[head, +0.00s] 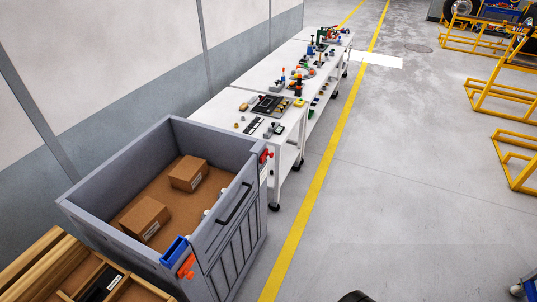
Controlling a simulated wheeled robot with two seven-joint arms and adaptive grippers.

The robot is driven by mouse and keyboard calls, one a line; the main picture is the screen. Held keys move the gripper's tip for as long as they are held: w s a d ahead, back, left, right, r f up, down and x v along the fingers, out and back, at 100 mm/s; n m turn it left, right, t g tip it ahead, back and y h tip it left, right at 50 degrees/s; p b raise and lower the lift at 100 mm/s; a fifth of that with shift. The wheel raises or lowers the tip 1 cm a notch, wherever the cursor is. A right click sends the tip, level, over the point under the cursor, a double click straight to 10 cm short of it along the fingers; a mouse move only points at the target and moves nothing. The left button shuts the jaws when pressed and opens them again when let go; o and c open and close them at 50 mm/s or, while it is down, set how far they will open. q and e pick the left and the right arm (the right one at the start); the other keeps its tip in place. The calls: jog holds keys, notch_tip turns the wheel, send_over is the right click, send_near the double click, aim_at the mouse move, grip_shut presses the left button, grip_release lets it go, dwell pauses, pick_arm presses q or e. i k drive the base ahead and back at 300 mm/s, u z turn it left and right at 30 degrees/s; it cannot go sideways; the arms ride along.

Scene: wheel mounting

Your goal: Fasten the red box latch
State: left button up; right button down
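A large grey box (222,238) with an open top stands at the lower left. A red latch part (265,155) sits at its far right corner. A second, orange-red part (187,267) is at its near corner, beside a blue piece (175,250). Both are small here, and I cannot tell whether either is fastened. A dark handle (234,204) is on the right side panel of the box. Neither of my grippers can be made out in this view.
Two cardboard cartons (188,173) (145,219) lie inside the box. A wooden crate (40,262) stands at the lower left. White tables (230,105) with small parts run along the wall. Yellow frames (515,165) stand at the right. The floor (400,200) between is clear.

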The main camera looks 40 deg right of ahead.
aim_at(266, 153)
jog(key=z, duration=1.5)
jog(key=k, duration=0.65)
jog(key=z, duration=0.4)
jog(key=i, duration=0.7)
jog(key=z, duration=0.5)
jog(key=i, duration=1.25)
jog(key=u, duration=0.25)
